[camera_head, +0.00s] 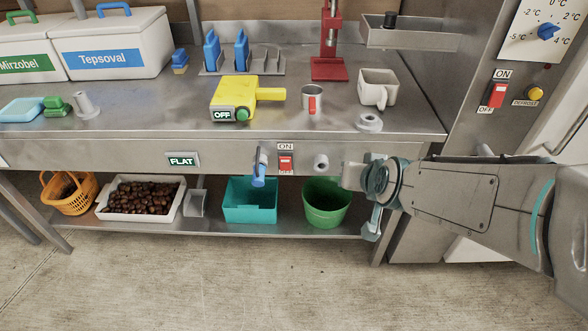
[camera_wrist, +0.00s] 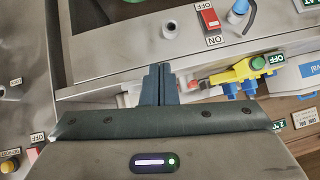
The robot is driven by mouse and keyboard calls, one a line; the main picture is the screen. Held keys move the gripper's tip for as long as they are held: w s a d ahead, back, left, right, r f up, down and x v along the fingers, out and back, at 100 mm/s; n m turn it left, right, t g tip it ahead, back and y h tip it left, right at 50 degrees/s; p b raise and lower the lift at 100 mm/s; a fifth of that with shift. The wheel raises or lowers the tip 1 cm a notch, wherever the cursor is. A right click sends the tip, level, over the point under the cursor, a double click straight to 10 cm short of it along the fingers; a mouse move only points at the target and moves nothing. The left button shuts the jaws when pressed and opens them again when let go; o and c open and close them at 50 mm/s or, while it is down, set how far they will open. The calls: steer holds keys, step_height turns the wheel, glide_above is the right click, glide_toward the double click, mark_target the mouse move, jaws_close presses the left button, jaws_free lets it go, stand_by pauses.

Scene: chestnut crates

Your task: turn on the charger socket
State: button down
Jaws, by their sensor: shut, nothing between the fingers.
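A red rocker switch (camera_head: 286,162) sits on the front edge of the steel bench, with an ON label above it and an OFF label below. It also shows in the wrist view (camera_wrist: 209,18), upside down. Which way the rocker is tipped is too small to tell. A round grey fitting (camera_head: 321,161) sits to its right and a blue handle-like part (camera_head: 259,167) to its left. My gripper (camera_head: 350,176) is in front of the bench edge, right of the switch and apart from it. Its fingers (camera_wrist: 158,84) are shut and empty.
On the bench stand a yellow device (camera_head: 233,94) marked OFF, a metal cup (camera_head: 312,99), a beige mug (camera_head: 377,88) and a red stand (camera_head: 330,68). Below are a teal bin (camera_head: 250,213) and a green bucket (camera_head: 326,215). Another red switch (camera_head: 497,94) is on the right cabinet.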

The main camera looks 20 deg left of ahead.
mark_target(286, 161)
steer(key=a+f+n+t+b, duration=0.1)
steer(key=a+f+t+b, duration=0.9)
steer(key=a+f+b, duration=0.6)
steer(key=s+f+b, duration=0.1)
steer(key=f+b, duration=0.1)
steer(key=b, duration=0.1)
steer(key=shift+a+y, duration=0.2)
steer(key=shift+y, duration=0.2)
steer(key=shift+w, duration=0.15)
steer(key=b+x, duration=0.1)
steer(key=x, duration=0.3)
steer(key=b+x, duration=0.1)
steer(key=x, duration=0.4)
steer(key=b+x, duration=0.1)
steer(key=x, duration=0.4)
steer(key=shift+r, duration=0.35)
